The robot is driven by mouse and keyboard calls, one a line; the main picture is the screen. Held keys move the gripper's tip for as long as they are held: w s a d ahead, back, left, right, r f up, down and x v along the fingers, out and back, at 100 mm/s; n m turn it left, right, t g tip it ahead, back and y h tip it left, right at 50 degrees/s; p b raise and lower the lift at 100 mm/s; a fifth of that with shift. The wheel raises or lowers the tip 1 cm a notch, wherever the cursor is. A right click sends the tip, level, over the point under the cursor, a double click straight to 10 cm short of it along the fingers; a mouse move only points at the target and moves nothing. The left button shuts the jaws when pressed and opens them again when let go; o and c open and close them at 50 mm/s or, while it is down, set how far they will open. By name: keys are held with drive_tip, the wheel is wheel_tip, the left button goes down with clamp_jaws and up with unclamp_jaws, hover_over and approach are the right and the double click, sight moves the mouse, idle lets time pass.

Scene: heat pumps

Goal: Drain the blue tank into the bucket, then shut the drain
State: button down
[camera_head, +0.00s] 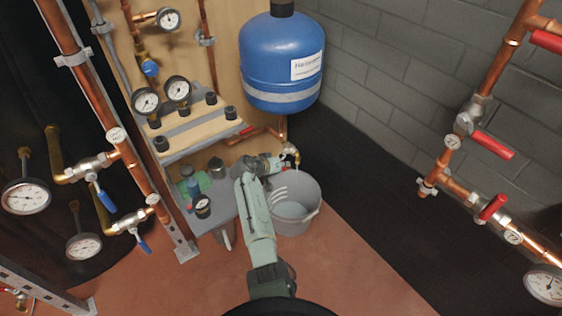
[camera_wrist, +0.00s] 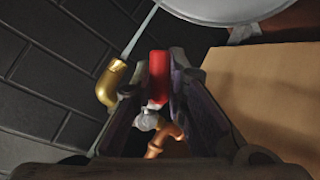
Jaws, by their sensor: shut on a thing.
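The blue tank (camera_head: 281,65) hangs on the wooden panel. Below it, a copper pipe leads to a brass spout (camera_head: 291,152), which also shows in the wrist view (camera_wrist: 112,82). A thin stream runs from the spout. The grey bucket (camera_head: 308,218) stands on the floor under it, with pale liquid visible inside. In the wrist view its pale rim (camera_wrist: 225,14) is at the top. My gripper (camera_head: 284,166) is at the drain beside the spout. In the wrist view its fingers (camera_wrist: 160,92) are shut on the red drain handle (camera_wrist: 159,76), partly hiding the valve body (camera_wrist: 148,120).
A wooden shelf with gauges (camera_head: 178,90) and a grey bench (camera_head: 215,210) with small items stand left of my arm. Copper pipes with blue levers (camera_head: 105,198) are at left, and ones with red levers (camera_head: 492,145) at right.

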sight(285, 169)
drive_tip(key=shift+s+d+r+n+g+h, duration=0.2)
drive_tip(key=shift+r+n+g+h, duration=0.3)
drive_tip(key=shift+g, duration=0.5)
drive_tip(key=shift+s+d+r+n+g+h+b, duration=0.15)
drive_tip(key=shift+s+n+g+h+b, duration=0.05)
drive_tip(key=shift+n+g+h+b, duration=0.55)
drive_tip(key=shift+s+d+r+n+g+h+b, duration=0.15)
drive_tip(key=shift+r+n+g+h+b, duration=0.35)
drive_tip(key=shift+b, duration=0.65)
drive_tip(key=shift+r+n+g+h+b, duration=0.2)
drive_tip(key=shift+n+g+h+b, duration=0.15)
drive_tip(key=shift+n+g+b, duration=0.15)
drive_tip(key=c, duration=1.6)
unclamp_jaws()
